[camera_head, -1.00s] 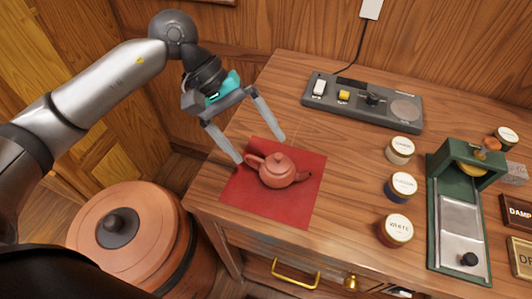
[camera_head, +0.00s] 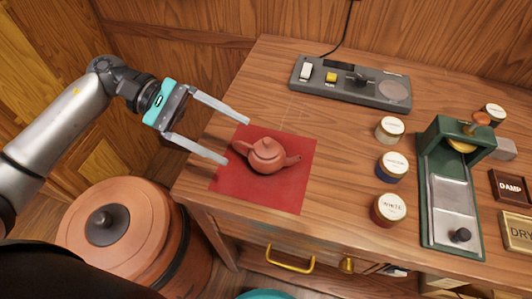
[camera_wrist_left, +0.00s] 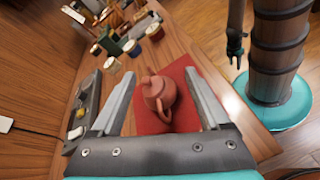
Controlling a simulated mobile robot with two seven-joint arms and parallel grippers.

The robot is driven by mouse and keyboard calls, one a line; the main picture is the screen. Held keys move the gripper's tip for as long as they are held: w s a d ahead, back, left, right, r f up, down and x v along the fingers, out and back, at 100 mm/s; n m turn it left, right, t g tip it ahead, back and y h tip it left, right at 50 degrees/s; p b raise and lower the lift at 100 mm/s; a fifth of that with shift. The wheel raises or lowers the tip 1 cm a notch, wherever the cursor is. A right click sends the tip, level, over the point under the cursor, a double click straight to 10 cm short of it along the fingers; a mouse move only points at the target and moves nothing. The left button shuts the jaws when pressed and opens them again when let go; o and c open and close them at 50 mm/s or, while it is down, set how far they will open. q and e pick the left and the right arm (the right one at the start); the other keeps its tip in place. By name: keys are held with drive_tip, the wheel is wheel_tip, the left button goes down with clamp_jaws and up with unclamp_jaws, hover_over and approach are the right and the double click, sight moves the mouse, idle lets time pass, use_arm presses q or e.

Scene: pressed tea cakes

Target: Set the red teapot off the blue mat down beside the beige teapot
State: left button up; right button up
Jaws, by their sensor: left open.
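A reddish clay teapot (camera_head: 266,156) stands upright on a red mat (camera_head: 289,194) near the left end of the wooden table. No blue mat and no beige teapot show in these views. My left gripper (camera_head: 237,141) is open and empty, its two fingers pointing at the teapot from the left, with the tips over the mat's left edge. In the left wrist view the teapot (camera_wrist_left: 157,97) shows between the open fingers (camera_wrist_left: 160,73). My right gripper (camera_wrist_left: 235,56) appears small and dark at the upper right of that view; its jaws are too small to read.
A grey switch panel (camera_head: 320,92) lies at the back. Labelled jars (camera_head: 392,168) stand in a row right of the mat. A green press (camera_head: 430,210) and DAMP (camera_head: 511,188) and DRY (camera_head: 517,231) signs are farther right. A lidded clay drum (camera_head: 140,225) stands left of the table.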

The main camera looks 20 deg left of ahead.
sight(259, 147)
use_arm(q)
drive_tip(key=a+f+n+t+h, duration=0.1)
drive_tip(key=a+n+t, duration=0.1)
drive_tip(key=n, duration=0.1)
drive_tip(key=s+a+f+n+t+h+b, duration=0.1)
drive_tip(key=a+f+n+t, duration=0.1)
drive_tip(key=n+t, duration=0.1)
drive_tip(key=s+a+f+n+t+h, duration=0.1)
drive_tip(key=a+n+t, duration=0.1)
drive_tip(key=a+n, duration=0.1)
drive_tip(key=shift+a+f+n, duration=0.1)
drive_tip(key=shift+f+n, duration=0.2)
drive_tip(key=shift+n, duration=0.5)
drive_tip(key=x, duration=0.9)
drive_tip(key=shift+w, duration=0.1)
drive_tip(key=shift+w+d, duration=0.15)
drive_tip(key=shift+d, duration=0.3)
drive_tip(key=x, duration=0.5)
drive_tip(key=shift+w+f, duration=0.25)
drive_tip(key=shift+f, duration=0.15)
use_arm(e)
drive_tip(key=shift+w+d+f, duration=0.4)
drive_tip(key=shift+d+f, duration=0.05)
drive_tip(key=shift+f, duration=0.05)
use_arm(q)
drive_tip(key=c, duration=0.7)
clamp_jaws()
use_arm(e)
drive_tip(key=shift+w, duration=0.35)
